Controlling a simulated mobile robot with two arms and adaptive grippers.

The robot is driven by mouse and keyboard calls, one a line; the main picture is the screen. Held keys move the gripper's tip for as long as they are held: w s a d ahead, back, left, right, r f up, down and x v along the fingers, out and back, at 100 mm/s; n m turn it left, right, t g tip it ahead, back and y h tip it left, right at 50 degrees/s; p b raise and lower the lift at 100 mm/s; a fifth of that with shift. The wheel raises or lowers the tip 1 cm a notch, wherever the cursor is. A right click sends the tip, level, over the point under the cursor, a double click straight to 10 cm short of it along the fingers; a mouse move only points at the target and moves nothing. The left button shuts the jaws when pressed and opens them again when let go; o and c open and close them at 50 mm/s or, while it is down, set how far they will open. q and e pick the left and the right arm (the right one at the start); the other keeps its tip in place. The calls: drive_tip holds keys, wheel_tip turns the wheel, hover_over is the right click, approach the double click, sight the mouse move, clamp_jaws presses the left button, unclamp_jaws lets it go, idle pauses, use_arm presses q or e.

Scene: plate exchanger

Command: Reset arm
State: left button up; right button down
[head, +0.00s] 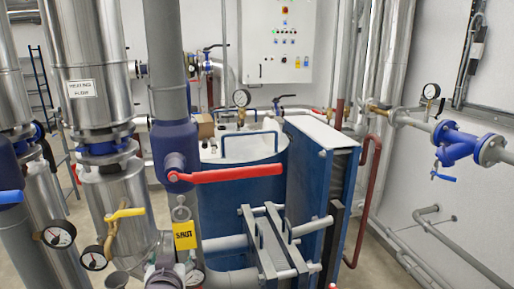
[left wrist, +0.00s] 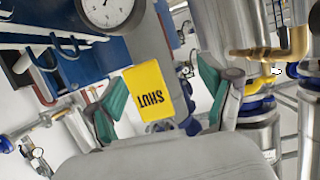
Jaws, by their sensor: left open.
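My left gripper (left wrist: 158,80) shows in the left wrist view with its two green-padded fingers spread apart. A yellow tag marked SHUT (left wrist: 155,92) appears upside down in the gap between the fingers. I cannot tell whether it touches a finger or hangs beyond them. In the head view the yellow tag (head: 184,235) hangs upright below a valve with a long red lever (head: 226,174). The lever lies nearly level, pointing right. I cannot make out the left gripper's fingers in the head view. My right gripper is in neither view.
A blue tank (head: 238,200) and a blue plate exchanger (head: 330,165) stand close behind the lever. Steel pipes (head: 85,50) and pressure gauges (head: 59,234) crowd the left. A control cabinet (head: 280,40) is on the back wall. Open floor shows at lower right.

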use_arm(q)
drive_tip(key=s+f+m+g+h, duration=0.2)
drive_tip(key=s+f+g, duration=0.3)
drive_tip(key=s+f, duration=0.8)
drive_tip(key=s+f+m+g+h, duration=0.2)
drive_tip(key=s+f+g, duration=0.3)
drive_tip(key=s+f, duration=0.85)
drive_tip(key=s+f+g+b, duration=0.1)
drive_tip(key=s+f+b, duration=0.2)
drive_tip(key=f, duration=1)
drive_tip(key=s+f+g+b, duration=0.1)
drive_tip(key=s+f+b, duration=0.15)
drive_tip(key=f, duration=1.15)
drive_tip(key=s+a+f+b, duration=0.2)
drive_tip(key=s+f+b, duration=0.1)
drive_tip(key=s+f, duration=1.3)
wheel_tip(320, 180, down, 3)
drive_tip(key=shift+s+a+g+y, duration=0.2)
drive_tip(key=shift+a+g+y, duration=0.1)
drive_tip(key=shift+a+g, duration=0.1)
